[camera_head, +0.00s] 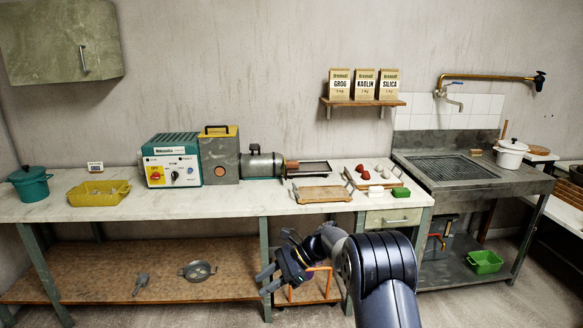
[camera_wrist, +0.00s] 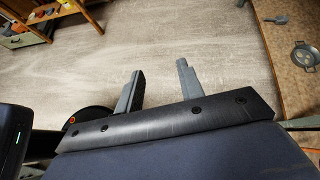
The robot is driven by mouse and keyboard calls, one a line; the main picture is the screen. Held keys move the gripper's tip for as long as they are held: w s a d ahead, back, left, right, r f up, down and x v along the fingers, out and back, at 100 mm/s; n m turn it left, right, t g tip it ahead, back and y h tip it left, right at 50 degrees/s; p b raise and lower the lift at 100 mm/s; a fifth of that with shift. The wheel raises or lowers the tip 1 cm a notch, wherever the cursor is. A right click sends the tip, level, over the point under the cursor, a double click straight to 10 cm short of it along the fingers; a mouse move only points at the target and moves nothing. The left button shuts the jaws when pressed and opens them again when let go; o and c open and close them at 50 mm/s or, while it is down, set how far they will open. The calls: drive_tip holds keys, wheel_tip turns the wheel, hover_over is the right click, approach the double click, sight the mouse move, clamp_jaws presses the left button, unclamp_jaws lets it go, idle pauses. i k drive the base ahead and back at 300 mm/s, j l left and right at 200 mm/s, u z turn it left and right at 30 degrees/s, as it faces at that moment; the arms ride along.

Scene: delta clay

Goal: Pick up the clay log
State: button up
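A short reddish-brown clay log (camera_head: 291,166) shows at the mouth of the grey pug mill (camera_head: 262,164) on the long worktop. Its right end is near a dark-framed tray (camera_head: 312,168); I cannot tell whether it touches the tray. My gripper (camera_head: 268,276) is low in front of the worktop, below its front edge and well apart from the log. In the wrist view my gripper (camera_wrist: 158,84) has its two fingers spread with nothing between them, above bare floor. The log is not visible in the wrist view.
A wooden board (camera_head: 322,194) lies at the worktop's front edge. A control box (camera_head: 172,160) and yellow tray (camera_head: 98,192) stand left. An orange-framed cart (camera_head: 310,286) is below.

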sight(290, 165)
drive_tip(key=i+z, duration=0.1)
drive_tip(key=i, duration=0.7)
drive_tip(key=i+z, duration=0.1)
drive_tip(key=i, duration=1.45)
drive_tip(key=i+j+z, duration=0.15)
drive_tip(key=i, duration=0.65)
